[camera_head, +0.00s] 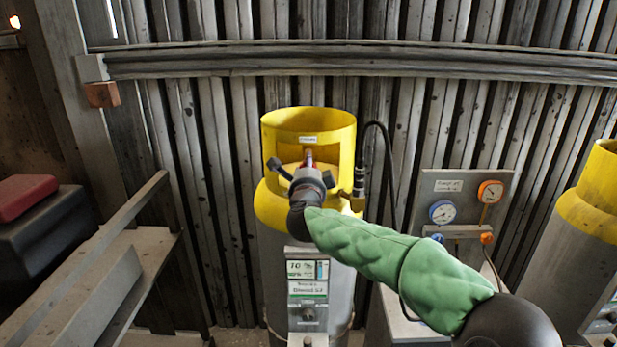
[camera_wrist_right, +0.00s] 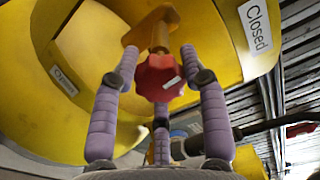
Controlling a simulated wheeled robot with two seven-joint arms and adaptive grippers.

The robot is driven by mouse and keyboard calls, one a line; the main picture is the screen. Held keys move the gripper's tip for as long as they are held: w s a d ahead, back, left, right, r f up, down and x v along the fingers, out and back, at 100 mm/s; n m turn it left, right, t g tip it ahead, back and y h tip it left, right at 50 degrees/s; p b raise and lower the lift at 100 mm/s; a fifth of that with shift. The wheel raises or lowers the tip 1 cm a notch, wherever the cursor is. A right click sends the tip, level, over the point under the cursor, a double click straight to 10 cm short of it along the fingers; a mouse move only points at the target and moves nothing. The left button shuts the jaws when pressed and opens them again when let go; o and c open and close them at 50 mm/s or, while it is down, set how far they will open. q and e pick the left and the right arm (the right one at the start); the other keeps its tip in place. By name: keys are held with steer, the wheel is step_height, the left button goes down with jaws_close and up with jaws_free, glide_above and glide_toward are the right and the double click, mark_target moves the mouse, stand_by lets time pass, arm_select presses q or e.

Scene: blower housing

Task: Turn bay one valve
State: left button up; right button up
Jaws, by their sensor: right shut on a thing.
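The red valve knob (camera_wrist_right: 158,78) sits on a brass-coloured stem in the right wrist view, inside the yellow collar (camera_wrist_right: 235,88) of a gas cylinder. A small white mark shows on the knob. My right gripper (camera_wrist_right: 160,54) has its purple-grey fingers on both sides of the knob and is shut on it. In the head view the right gripper (camera_head: 307,172) is at the opening of the yellow collar (camera_head: 275,140), and a bit of red (camera_head: 309,157) shows between its fingers. My left gripper is not in view.
A black hose (camera_head: 385,130) runs from a fitting right of the collar. A gauge panel (camera_head: 450,187) stands to the right, with another yellow-topped cylinder (camera_head: 590,200) beyond. A red case (camera_head: 25,195) on a dark box and a metal frame (camera_head: 110,265) are at left.

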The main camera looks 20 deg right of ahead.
steer(key=shift+a+f+m+b, duration=0.15)
steer(key=shift+f+m+b, duration=0.2)
steer(key=shift+m, duration=0.15)
steer(key=shift+r, duration=0.15)
steer(key=o, duration=1.2)
steer(key=shift+c, duration=0.2)
steer(key=shift+r, duration=0.1)
steer(key=v, duration=1.2)
